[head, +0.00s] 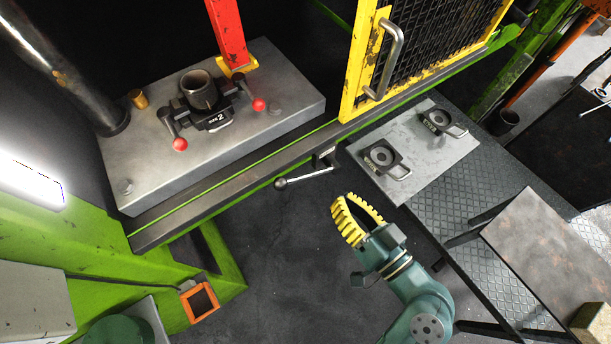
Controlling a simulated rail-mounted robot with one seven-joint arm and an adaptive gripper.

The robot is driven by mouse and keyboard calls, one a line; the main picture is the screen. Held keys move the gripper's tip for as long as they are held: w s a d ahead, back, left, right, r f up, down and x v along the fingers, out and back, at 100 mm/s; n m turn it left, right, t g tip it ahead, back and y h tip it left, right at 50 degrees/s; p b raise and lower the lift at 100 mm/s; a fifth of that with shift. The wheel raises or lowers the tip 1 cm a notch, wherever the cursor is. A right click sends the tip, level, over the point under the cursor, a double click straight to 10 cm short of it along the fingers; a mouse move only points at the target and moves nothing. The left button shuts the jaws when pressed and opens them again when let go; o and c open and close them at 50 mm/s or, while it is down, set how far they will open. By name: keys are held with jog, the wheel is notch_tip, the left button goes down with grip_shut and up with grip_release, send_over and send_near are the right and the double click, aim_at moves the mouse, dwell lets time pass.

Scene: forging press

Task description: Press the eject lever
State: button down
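The lever (307,177) is a metal handle with a rounded grey end, sticking out left from a small labelled bracket (325,158) on the press's front rail. The label is too small to read. It is the only lever on this rail in view. My gripper (346,199), with ribbed yellow fingers, is below and to the right of the lever, apart from it. The fingers point up and left and come close together at the tips. A dark gap shows between them, with nothing seen in it. Whether they meet is unclear.
A grey press bed (285,75) carries a die holder (200,92) with two red-knobbed clamp handles. A yellow mesh guard (440,45) stands above the rail. Two die parts lie on a grey plate (415,160) at right. Dark open floor lies left of my gripper.

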aim_at(293, 165)
jog(key=w+a+f, duration=0.1)
jog(key=w+a, duration=0.1)
jog(key=w+a+f+p, duration=0.1)
jog(key=w+a, duration=0.2)
jog(key=w+a+f, duration=0.1)
jog(key=w+a, duration=0.1)
jog(key=w, duration=0.1)
jog(key=shift+a+f+p, duration=0.35)
jog(key=shift+f, duration=0.05)
jog(key=shift+s, duration=0.1)
jog(key=shift+f, duration=0.1)
jog(key=shift+s+a+f+n+b, duration=0.15)
jog(key=shift+a+f+n+b, duration=0.2)
jog(key=shift+b, duration=0.55)
jog(key=shift+f+b, duration=0.2)
jog(key=shift+b, duration=0.15)
